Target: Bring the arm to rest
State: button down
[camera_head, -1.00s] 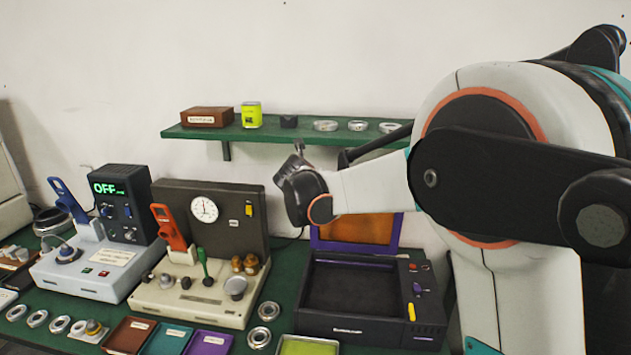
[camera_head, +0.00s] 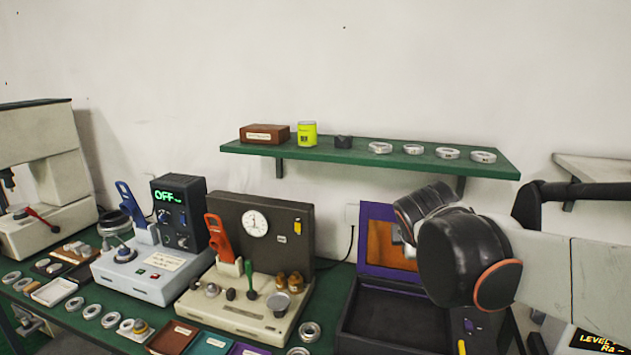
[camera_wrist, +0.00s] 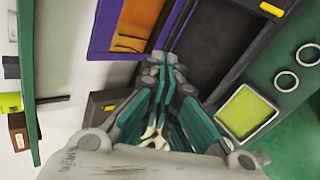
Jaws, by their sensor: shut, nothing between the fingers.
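My arm (camera_head: 545,260) reaches in from the right edge in the head view. My gripper (camera_wrist: 164,62) shows in the wrist view with its grey and teal fingers together and nothing between them. In the head view the gripper's dark wrist housing (camera_head: 460,255) is in front of the open black box with a purple-framed lid (camera_head: 374,212); the fingertips cannot be made out clearly there. In the wrist view the purple lid frame (camera_wrist: 182,18) and the dark box interior (camera_wrist: 215,45) lie beyond the fingertips. I cannot tell the height gap.
A green wall shelf (camera_head: 370,155) holds a brown box, a yellow-green can and several rings. The bench carries a grey gauge station (camera_head: 245,300), a blue-grey station (camera_head: 145,270), small trays (camera_head: 207,343) and loose rings. A yellow-green tray (camera_wrist: 245,112) lies beside the box.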

jog(key=s+f+m+g+y+b, duration=0.1)
jog(key=s+f+m, duration=0.5)
jog(key=s, duration=0.5)
jog(key=s+f+m+g+y+b, duration=0.1)
jog(key=s+f+m, duration=0.5)
jog(key=s+m, duration=0.4)
jog(key=shift+s+a+f+m+y+b, duration=0.3)
jog(key=shift+s+m+y+b, duration=0.1)
jog(key=shift+s, duration=0.6)
